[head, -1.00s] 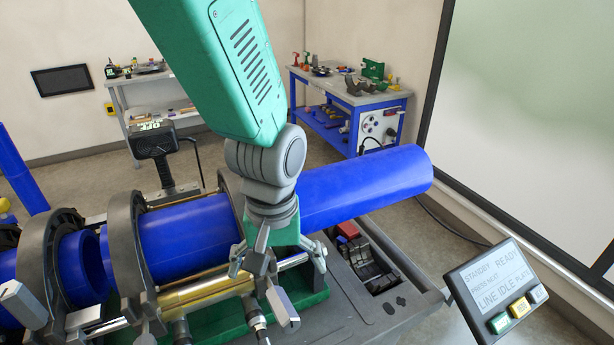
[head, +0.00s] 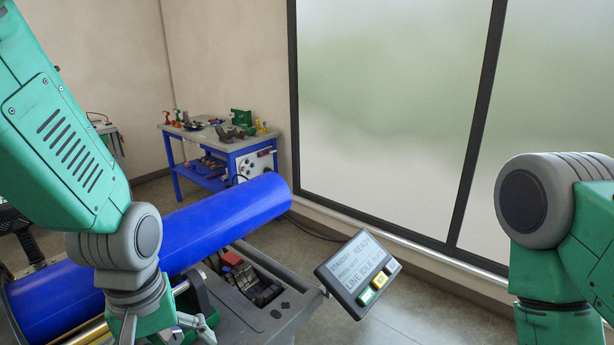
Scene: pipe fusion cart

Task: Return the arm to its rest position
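My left arm comes in from the left. Its gripper (head: 163,332) is at the bottom left, in front of the cart. The fingers I can see are spread apart, with nothing visible between them; the lowest part is cut off by the picture's edge. A long blue pipe (head: 225,222) lies on the cart behind my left wrist. My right arm shows at the right edge as a grey joint and green links, over free space. Its gripper is out of the picture.
The cart's grey deck (head: 287,312) carries a tilted control panel (head: 357,273) between my two arms. A blue workbench (head: 222,152) with tools stands behind. A large frosted window (head: 390,110) fills the back right. The floor (head: 430,325) right of the panel is clear.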

